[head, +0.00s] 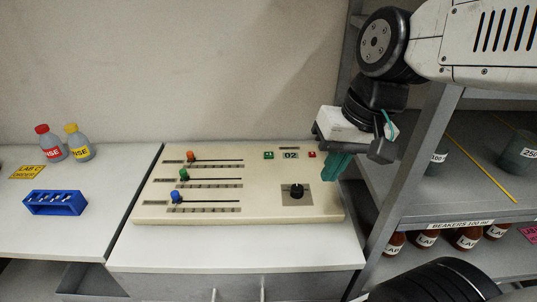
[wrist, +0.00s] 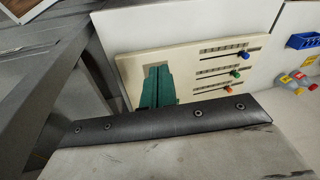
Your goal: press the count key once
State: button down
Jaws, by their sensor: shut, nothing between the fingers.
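The cream control panel (head: 225,215) lies on the white bench and has a small green key (head: 268,155), a display (head: 291,155) reading 02 and a small red key (head: 312,154). The key labels are too small to read, so I cannot tell which is the count key. My gripper (head: 333,172) is shut and empty, its green fingers pointing down by the panel's right end, right of the red key. In the wrist view, the shut fingers (wrist: 158,88) overlap the panel (wrist: 190,45) and hide the keys and display. I cannot tell any contact.
The panel also has a black rotary knob (head: 297,190) and three sliders with orange (head: 190,156), green (head: 184,175) and blue (head: 177,197) knobs. A blue rack (head: 55,209) and two bottles (head: 50,143) stand left. A grey shelf (head: 408,150) with bottles stands close at right.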

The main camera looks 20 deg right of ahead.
jog(key=w+a+m+t+y, duration=0.1)
jog(key=w+a+m+y, duration=0.25)
jog(key=w, duration=0.65)
jog(key=m+t+h, duration=0.2)
jog(key=m+t, duration=0.3)
jog(key=m, duration=1.2)
send_over(272, 156)
notch_tip(272, 156, down, 8)
jog(key=shift+w+f, duration=0.15)
jog(key=shift+f, duration=0.05)
jog(key=shift+f, duration=4.4)
jog(key=shift+f, duration=0.4)
